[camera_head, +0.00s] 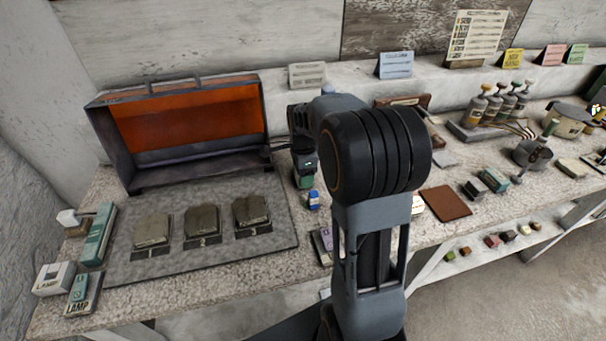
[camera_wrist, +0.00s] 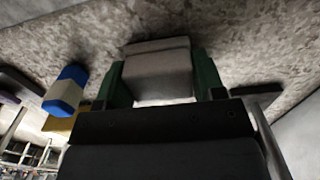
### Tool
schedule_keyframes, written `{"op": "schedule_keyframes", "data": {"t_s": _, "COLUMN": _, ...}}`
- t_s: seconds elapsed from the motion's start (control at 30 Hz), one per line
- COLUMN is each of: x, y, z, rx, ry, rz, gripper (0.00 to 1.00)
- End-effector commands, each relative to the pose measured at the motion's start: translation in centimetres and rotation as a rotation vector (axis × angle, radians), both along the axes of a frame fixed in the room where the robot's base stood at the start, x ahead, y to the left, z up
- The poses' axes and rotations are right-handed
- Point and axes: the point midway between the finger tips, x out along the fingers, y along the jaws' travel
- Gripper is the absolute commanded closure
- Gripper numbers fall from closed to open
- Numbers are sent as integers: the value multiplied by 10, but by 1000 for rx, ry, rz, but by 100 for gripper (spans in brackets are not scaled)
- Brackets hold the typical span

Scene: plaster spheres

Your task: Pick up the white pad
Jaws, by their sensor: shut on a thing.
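In the wrist view the white pad (camera_wrist: 158,76) looks pale grey and blocky, with a thinner upper edge. My gripper (camera_wrist: 160,84) has a green side piece against the left and right of the pad, and it is shut on it. Speckled stone surface shows beyond the pad; I cannot tell whether the pad touches it. In the head view my gripper (camera_head: 304,179) is low over the worktop, just right of the open case. The pad cannot be made out there.
A blue and white block (camera_head: 313,200) stands close by; it also shows in the wrist view (camera_wrist: 64,91). The open orange-lined case (camera_head: 190,128) is left of my gripper. A brown mat (camera_head: 446,203) lies to the right.

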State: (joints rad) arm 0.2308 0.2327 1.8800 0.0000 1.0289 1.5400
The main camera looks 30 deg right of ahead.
Motion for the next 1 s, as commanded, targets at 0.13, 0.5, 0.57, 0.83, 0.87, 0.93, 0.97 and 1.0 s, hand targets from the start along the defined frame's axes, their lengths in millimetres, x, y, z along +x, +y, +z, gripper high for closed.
{"op": "schedule_keyframes", "data": {"t_s": 0.13, "x": 0, "y": 0, "z": 4, "rx": 0, "ry": -1, "rz": 0, "gripper": 60}}
{"op": "schedule_keyframes", "data": {"t_s": 0.5, "x": -21, "y": 1, "z": 58, "rx": -1, "ry": -6, "rz": 0, "gripper": 60}}
{"op": "schedule_keyframes", "data": {"t_s": 0.57, "x": -32, "y": 2, "z": 71, "rx": -1, "ry": -6, "rz": 0, "gripper": 60}}
{"op": "schedule_keyframes", "data": {"t_s": 0.83, "x": -87, "y": 6, "z": 108, "rx": -1, "ry": -5, "rz": -1, "gripper": 60}}
{"op": "schedule_keyframes", "data": {"t_s": 0.87, "x": -92, "y": 6, "z": 110, "rx": -1, "ry": -4, "rz": -1, "gripper": 60}}
{"op": "schedule_keyframes", "data": {"t_s": 0.93, "x": -104, "y": 7, "z": 115, "rx": -1, "ry": -4, "rz": -2, "gripper": 60}}
{"op": "schedule_keyframes", "data": {"t_s": 0.97, "x": -109, "y": 7, "z": 117, "rx": -1, "ry": -3, "rz": -2, "gripper": 60}}
{"op": "schedule_keyframes", "data": {"t_s": 1.0, "x": -114, "y": 7, "z": 119, "rx": -1, "ry": -4, "rz": -2, "gripper": 60}}
